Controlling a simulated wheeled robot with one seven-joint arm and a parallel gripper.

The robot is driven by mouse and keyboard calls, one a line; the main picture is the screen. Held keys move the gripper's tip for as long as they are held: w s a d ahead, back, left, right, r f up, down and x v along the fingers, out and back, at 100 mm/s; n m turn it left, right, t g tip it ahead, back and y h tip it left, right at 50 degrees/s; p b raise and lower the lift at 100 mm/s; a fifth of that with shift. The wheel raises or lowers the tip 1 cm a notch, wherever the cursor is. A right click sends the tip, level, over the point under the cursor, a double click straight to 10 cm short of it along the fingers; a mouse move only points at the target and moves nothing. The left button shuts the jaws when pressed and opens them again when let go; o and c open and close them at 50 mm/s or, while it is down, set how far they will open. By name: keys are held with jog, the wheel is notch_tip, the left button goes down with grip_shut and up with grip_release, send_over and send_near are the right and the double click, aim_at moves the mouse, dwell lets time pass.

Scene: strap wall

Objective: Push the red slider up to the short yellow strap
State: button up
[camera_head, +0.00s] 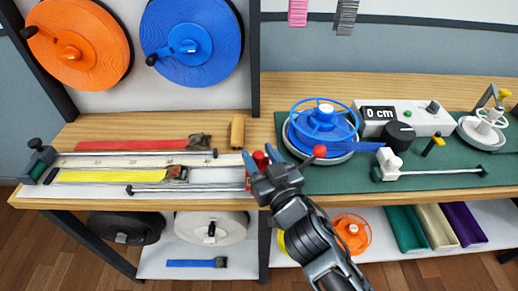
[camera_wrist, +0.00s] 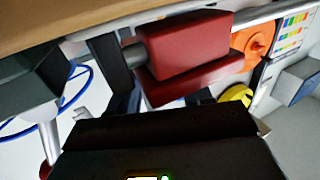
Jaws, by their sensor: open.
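The red slider (camera_head: 258,161) is at the right end of a thin metal rail along the front of the bench. In the wrist view it shows large as a red block (camera_wrist: 185,48) on a round bar. My gripper (camera_head: 260,157) is open at the slider, with its blue-tipped fingers showing on either side of it. Whether they touch it I cannot tell; my gripper hides part of the slider. The short yellow strap (camera_head: 112,176) lies flat to the left, with a brown and metal end piece at its right end, well apart from the slider.
A longer red strap (camera_head: 145,145) lies behind the yellow one. A wooden block (camera_head: 237,130) stands behind my gripper. A blue handwheel (camera_head: 322,121) and a red-knobbed lever (camera_head: 319,152) are close on the right. The rail between strap and slider looks clear.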

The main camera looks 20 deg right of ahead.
jog(key=shift+w, duration=0.55)
grip_shut()
